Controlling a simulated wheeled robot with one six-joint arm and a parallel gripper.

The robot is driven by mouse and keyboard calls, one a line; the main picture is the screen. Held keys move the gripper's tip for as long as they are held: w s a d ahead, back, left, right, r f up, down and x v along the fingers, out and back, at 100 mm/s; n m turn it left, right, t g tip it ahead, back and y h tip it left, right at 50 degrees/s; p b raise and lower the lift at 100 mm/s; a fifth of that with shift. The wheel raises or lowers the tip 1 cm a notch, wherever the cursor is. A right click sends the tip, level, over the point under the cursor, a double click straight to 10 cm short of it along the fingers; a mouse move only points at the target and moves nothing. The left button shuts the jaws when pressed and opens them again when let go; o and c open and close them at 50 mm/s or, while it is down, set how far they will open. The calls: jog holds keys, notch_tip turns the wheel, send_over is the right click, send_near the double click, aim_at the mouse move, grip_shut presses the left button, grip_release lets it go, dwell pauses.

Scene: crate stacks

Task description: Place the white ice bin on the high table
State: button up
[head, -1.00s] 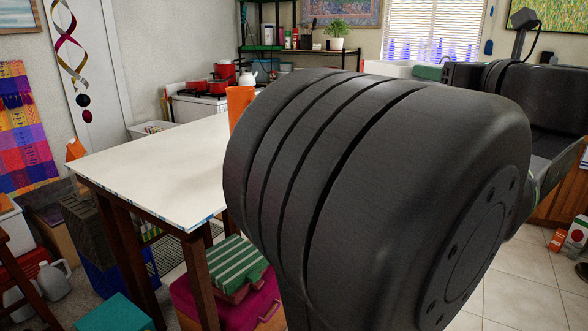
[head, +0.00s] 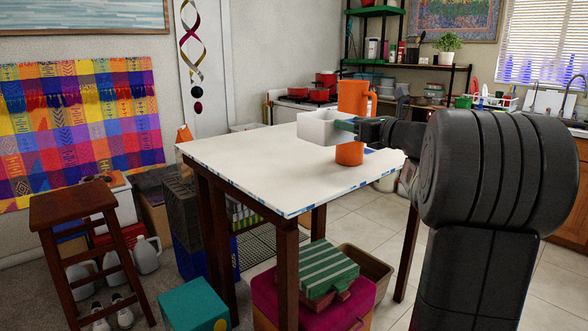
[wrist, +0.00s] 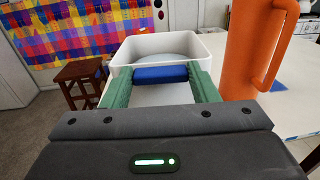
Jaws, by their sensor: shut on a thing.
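The white ice bin (head: 318,128) is in my gripper (head: 346,125), over the far part of the high table (head: 235,160). In the wrist view the open-topped bin (wrist: 118,58) looks level. My gripper's green fingers (wrist: 160,75) are shut at its near side, with a blue piece (wrist: 160,73) between them. I cannot tell whether the bin's underside touches the table top. A tall orange pitcher (head: 352,152) stands on the table behind my gripper. In the wrist view the pitcher (wrist: 253,55) is close on the right of the bin.
The left and front of the table top are clear. A wooden stool (head: 72,205) stands at the left. A striped green case (head: 325,268) on a magenta case (head: 262,292) and a teal box (head: 195,305) are low by the table. A stove with red pots (head: 326,80) is behind.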

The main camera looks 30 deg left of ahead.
aim_at(332, 135)
jog(key=shift+n+g+y, duration=0.3)
jog(key=shift+n+g, duration=0.2)
jog(key=shift+g, duration=0.2)
jog(key=a+f, duration=0.1)
jog(key=a, duration=0.1)
jog(key=s+a+f, duration=0.1)
jog(key=a, duration=0.2)
jog(key=a+f+b, duration=0.1)
jog(key=a, duration=0.1)
jog(key=shift+s+a+f, duration=0.15)
jog(key=shift+s+a, duration=0.1)
jog(key=shift+s, duration=0.15)
jog(key=shift+s+a+f+b, duration=0.15)
jog(key=shift+f+b, duration=0.45)
jog(key=shift+f, duration=1.95)
jog(key=shift+w+a+f+b, duration=0.1)
jog(key=shift+f+b, duration=0.45)
jog(key=shift+f, duration=1.95)
jog(key=shift+f, duration=0.2)
jog(key=o, duration=1.2)
jog(key=shift+r, duration=0.2)
jog(key=shift+d+r, duration=0.1)
jog(key=shift+d, duration=0.05)
jog(key=v, duration=1.1)
jog(key=shift+s+d, duration=0.25)
jog(key=shift+d, duration=0.05)
